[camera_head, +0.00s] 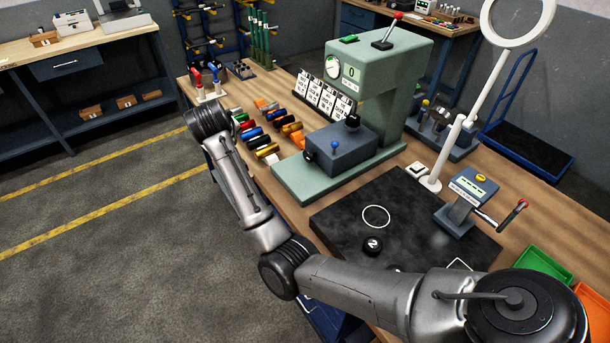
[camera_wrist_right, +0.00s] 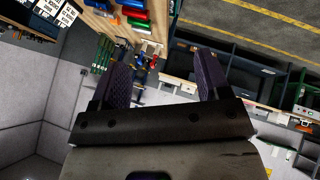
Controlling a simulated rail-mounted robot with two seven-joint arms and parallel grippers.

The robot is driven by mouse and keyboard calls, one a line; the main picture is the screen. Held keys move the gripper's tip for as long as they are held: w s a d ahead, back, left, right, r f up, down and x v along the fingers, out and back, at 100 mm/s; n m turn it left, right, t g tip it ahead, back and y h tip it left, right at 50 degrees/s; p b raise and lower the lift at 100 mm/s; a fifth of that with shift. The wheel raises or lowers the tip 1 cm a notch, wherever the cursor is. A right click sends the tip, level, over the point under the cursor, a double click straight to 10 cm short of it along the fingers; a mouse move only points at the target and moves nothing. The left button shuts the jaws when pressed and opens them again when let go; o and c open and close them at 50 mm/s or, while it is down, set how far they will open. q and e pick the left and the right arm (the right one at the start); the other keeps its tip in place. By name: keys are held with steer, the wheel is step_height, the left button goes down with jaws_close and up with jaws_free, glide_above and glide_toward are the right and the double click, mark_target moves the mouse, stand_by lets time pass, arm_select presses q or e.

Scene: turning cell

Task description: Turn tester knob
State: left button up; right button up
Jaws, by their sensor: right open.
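The green tester (camera_head: 378,85) stands on the wooden bench in the head view, with a round dial, a "0" display and a red-tipped lever on top. My right arm reaches across the front to the left, away from these knobs. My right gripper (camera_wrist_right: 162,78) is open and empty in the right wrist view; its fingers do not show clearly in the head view. My left gripper is not in view.
Coloured cylinders (camera_head: 268,150) lie left of the tester. Green (camera_head: 543,262) and orange trays lie at the right. Open floor is left.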

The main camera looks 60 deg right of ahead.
steer(key=s+d+f+n+g+h, duration=0.3)
steer(key=s+d+f+n+g, duration=0.15)
steer(key=f+g, duration=0.35)
steer(key=n+g+h, duration=0.3)
steer(key=n+g, duration=0.1)
steer(key=n, duration=0.9)
glide_toward(306, 155)
steer(key=b+x, duration=0.1)
steer(key=x, duration=0.7)
steer(key=shift+b, duration=0.3)
steer(key=shift+x, duration=0.8)
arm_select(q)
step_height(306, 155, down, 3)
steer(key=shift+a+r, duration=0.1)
arm_select(e)
steer(key=shift+d, duration=0.1)
steer(key=shift+c, duration=0.5)
